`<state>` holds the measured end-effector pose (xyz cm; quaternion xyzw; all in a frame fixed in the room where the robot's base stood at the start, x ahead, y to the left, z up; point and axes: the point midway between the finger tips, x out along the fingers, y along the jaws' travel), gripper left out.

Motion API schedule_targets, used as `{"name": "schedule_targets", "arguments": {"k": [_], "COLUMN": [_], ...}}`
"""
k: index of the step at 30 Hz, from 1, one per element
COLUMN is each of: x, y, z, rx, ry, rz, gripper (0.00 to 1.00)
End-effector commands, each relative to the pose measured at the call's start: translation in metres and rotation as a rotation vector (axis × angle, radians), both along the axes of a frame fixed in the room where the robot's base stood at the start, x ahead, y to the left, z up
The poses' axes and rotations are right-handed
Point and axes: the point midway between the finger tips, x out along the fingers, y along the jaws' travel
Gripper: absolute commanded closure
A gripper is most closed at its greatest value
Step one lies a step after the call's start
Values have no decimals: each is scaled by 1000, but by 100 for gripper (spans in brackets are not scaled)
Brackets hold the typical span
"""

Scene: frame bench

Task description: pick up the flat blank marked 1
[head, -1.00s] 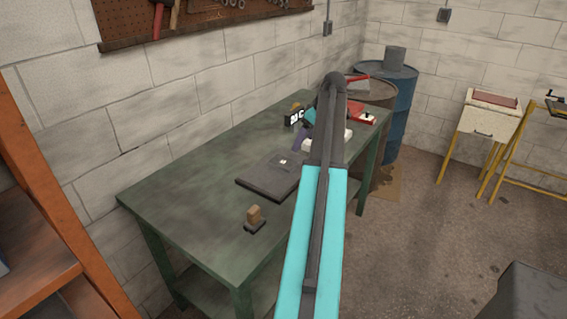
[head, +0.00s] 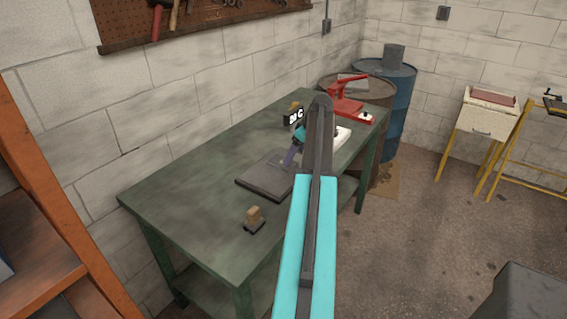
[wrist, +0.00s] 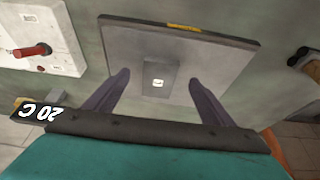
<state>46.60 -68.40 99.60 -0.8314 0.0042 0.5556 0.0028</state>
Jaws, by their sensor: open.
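The flat blank (wrist: 157,68) is a small grey square piece with a white label; the mark on it is too small to read surely. It lies on a dark flat plate (wrist: 215,62) on the bench, as the wrist view shows. My gripper (wrist: 158,78) is open, with one finger on each side of the blank in that view and nothing between them held. In the head view my gripper (head: 289,156) is low over the far part of the plate (head: 258,183) and hides the blank. I cannot tell whether the fingertips touch the plate.
A wooden-handled stamp (head: 253,217) stands near the green bench's (head: 180,200) front. A black display reading 20 C (head: 293,118) stands behind my gripper. A white box with a red handle (wrist: 40,38) and a red press (head: 350,104) are farther along. The bench's left part is clear.

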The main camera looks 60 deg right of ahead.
Motion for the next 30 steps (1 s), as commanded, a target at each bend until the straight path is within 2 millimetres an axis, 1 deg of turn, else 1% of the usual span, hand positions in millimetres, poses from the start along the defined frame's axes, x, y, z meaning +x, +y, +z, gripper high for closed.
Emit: {"name": "schedule_targets", "arguments": {"k": [8,14,21,24,30], "x": [2,8,17,19,21], "y": [1,2,1,2,2], "z": [-3,-15,-37,-43,-48], "rx": [1,2,2,1,1], "ry": [0,1,0,0,0], "rz": [0,2,1,1,1], "gripper": [23,23,23,23,23]}}
